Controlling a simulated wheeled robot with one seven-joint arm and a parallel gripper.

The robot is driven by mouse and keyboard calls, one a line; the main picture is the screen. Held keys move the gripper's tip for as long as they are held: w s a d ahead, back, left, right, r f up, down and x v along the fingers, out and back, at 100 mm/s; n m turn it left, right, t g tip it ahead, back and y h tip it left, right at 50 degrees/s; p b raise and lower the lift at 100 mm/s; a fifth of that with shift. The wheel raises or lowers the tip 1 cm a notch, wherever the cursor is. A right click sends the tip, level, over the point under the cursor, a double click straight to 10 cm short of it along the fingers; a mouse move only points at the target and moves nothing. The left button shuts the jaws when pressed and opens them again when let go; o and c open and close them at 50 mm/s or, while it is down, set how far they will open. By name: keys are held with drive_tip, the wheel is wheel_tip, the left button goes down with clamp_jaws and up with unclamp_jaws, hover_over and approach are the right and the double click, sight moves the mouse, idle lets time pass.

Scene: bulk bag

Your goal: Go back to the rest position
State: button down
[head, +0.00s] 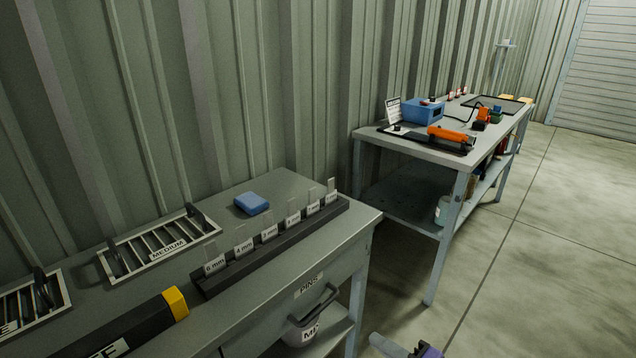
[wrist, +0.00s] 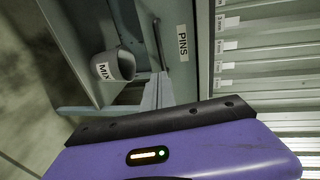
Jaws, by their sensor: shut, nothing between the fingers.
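My gripper (wrist: 157,92) shows in the wrist view as two light grey fingers lying side by side, shut and empty, beyond its purple body with a black edge and a small lit indicator. In the head view only its tip (head: 377,340) and a bit of purple show at the bottom edge; the rest is out of frame. It is in front of the near bench's right end, apart from the drawer marked PINS (head: 322,292), which looks shut.
The near bench (head: 285,185) holds a labelled slot rack (head: 275,252), a blue block (head: 252,203) and a MEDIUM tray (head: 112,274). A MIX bucket (head: 303,332) stands under the drawer. A second bench (head: 415,151) with tools stands farther back. Floor at right (head: 540,260) is clear.

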drive_tip(key=d+t+h, duration=0.3)
drive_tip(key=d+h, duration=0.3)
drive_tip(key=d, duration=0.1)
drive_tip(key=s+d+r+n+h+p, duration=0.1)
drive_tip(key=s+h, duration=0.1)
drive_tip(key=s, duration=0.4)
drive_tip(key=s+d+r+h, duration=0.1)
drive_tip(key=s+d+h, duration=0.15)
drive_tip(key=s, duration=0.35)
drive_tip(key=s+a+r+n+p, duration=0.1)
drive_tip(key=s+r+n, duration=0.3)
drive_tip(key=s, duration=1)
drive_tip(key=s+a+r+n+p, duration=0.2)
drive_tip(key=s+a+r+n, duration=0.2)
drive_tip(key=s+r, duration=0.4)
drive_tip(key=s, duration=0.6)
drive_tip(key=shift+s+a+r, duration=0.1)
